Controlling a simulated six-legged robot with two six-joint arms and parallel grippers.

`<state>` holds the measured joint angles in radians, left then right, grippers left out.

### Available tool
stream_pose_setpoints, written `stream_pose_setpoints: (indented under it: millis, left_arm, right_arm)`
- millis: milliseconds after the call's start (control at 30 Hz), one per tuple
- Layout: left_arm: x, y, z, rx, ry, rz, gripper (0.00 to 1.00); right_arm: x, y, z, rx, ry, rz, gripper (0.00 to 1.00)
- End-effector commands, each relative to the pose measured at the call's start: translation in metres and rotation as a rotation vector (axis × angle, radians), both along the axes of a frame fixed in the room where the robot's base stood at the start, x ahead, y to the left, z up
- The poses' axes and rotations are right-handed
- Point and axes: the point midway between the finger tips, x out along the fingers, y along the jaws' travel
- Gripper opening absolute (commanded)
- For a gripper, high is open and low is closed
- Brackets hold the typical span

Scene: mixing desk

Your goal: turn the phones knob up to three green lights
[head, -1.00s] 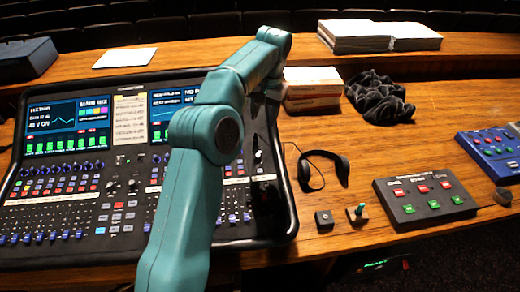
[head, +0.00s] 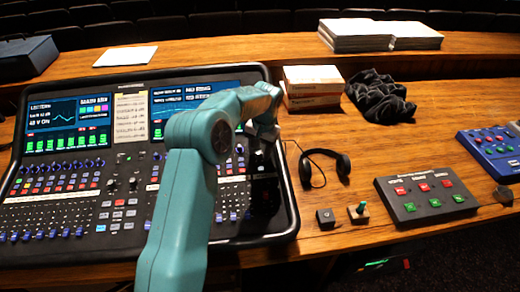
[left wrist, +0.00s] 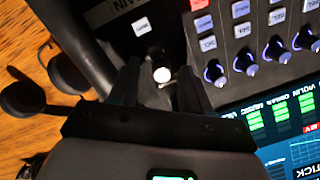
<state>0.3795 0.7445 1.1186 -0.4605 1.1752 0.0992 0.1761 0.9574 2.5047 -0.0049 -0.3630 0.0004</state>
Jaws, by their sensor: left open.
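The mixing desk (head: 130,247) stands on the wooden table with its screens lit. My left gripper (head: 262,182) is low over the desk's right-hand strip in the head view, dark against the dark panel. In the left wrist view my left gripper (left wrist: 160,70) is open, with one finger on each side of a small knob with a bright white top (left wrist: 162,75). I cannot tell whether the fingers touch it. No label reading phones is legible, and I cannot make out its green lights. My right gripper is not in view.
Headphones (head: 342,165) lie just right of the desk. A small black switch box (head: 325,217), a small joystick (head: 358,211) and a grey button box (head: 425,201) are further right. Boxes (head: 313,82) and a black cloth (head: 380,98) lie behind. More knobs (left wrist: 245,65) stand beside the gripper.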

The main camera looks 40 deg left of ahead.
Motion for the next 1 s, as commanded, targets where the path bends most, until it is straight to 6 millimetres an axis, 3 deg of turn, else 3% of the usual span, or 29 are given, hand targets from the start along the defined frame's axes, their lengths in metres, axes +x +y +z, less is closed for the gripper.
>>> stream_pose_setpoints:
  millis: [67,100,233,667,1000]
  left_arm:
    - [-0.0001,0.0003,0.0001,0.0,0.0,0.0,0.48]
    - [-0.0001,0.0003,0.0002,0.0,0.0,0.0,0.41]
    - [-0.0001,0.0001,0.0003,0.0,0.0,0.0,0.0]
    - [0.0005,0.0002,0.001,0.005,0.003,-0.058,0.0]
    - [0.001,-0.0006,0.0015,0.023,0.022,-0.311,0.0]
  right_arm:
    - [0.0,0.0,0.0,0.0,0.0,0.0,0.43]
    - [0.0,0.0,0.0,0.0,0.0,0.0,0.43]
    - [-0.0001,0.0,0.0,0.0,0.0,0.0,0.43]
    - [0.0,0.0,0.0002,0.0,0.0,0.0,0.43]
    - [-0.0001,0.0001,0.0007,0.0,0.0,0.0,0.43]
